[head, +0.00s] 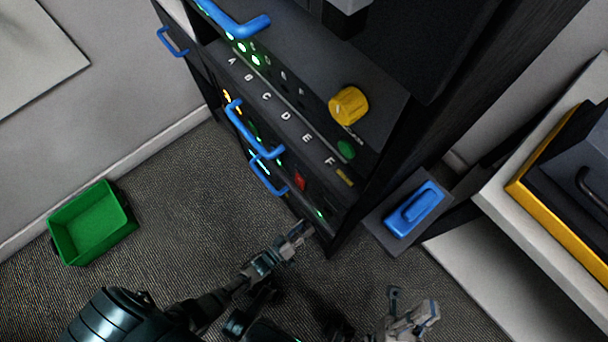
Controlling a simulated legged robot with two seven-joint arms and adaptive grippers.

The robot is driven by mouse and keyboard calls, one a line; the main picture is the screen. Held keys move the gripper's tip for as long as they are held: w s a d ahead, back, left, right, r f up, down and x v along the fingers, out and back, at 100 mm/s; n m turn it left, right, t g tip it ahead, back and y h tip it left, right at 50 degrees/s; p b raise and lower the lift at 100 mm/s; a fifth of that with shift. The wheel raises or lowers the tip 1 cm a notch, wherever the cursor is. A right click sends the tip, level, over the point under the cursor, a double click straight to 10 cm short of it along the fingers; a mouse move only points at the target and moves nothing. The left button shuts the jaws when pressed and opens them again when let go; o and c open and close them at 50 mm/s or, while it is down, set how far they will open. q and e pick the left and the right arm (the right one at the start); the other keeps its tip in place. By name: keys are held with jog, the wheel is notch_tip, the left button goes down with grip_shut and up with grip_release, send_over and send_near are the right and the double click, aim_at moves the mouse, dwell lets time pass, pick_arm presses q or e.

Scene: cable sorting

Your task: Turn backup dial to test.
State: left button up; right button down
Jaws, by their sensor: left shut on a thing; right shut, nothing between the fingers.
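A yellow round dial (349,105) sits on the dark front of the rack, at upper right of the panel. The marks beside it are too small to read. My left gripper (300,234) is low by the rack's bottom front edge, well below the dial and apart from it. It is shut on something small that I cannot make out. My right gripper (412,308) is at the bottom, right of centre, shut and empty, away from the rack and the dial.
The rack has blue handles (262,143), a row lettered A to F, a green button (345,149) and a red switch (300,181). A green bin (92,222) stands on the carpet at left. A blue-handled block (414,209) and a white table (545,240) are at right.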

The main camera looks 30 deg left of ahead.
dwell(0.3)
pick_arm(q)
jog(key=shift+a, duration=0.1)
jog(key=o, duration=1)
jog(key=shift+o, duration=0.7)
jog(key=v, duration=0.7)
jog(key=shift+s, duration=0.2)
